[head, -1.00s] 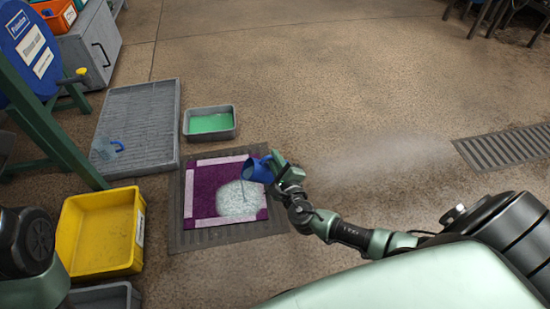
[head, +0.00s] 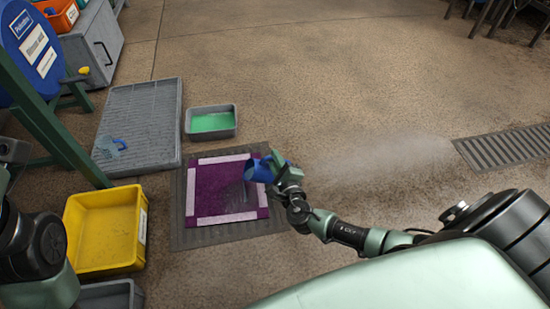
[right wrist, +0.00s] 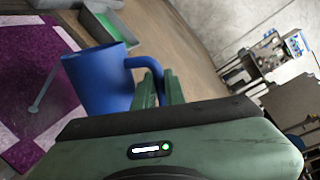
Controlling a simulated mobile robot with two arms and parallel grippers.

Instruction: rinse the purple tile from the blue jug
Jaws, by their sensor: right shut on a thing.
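The purple tile (head: 210,186) lies flat on a dark floor grate and has pale strips along its edges. Its purple face shows no white patch. The blue jug (head: 258,173) is tilted over the tile's right side, and a thin stream of water falls from it onto the tile. My right gripper (head: 277,166) is shut on the jug's handle. In the right wrist view the jug (right wrist: 95,82) is in front of the fingers (right wrist: 158,90), with the tile (right wrist: 30,75) beyond it. My left gripper does not show; only parts of my left arm are at the left edge.
A grey tray with green liquid (head: 211,122) stands behind the tile. A yellow bin (head: 103,232) is at the left. Another floor grate (head: 505,148) is at the right. The middle floor is open.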

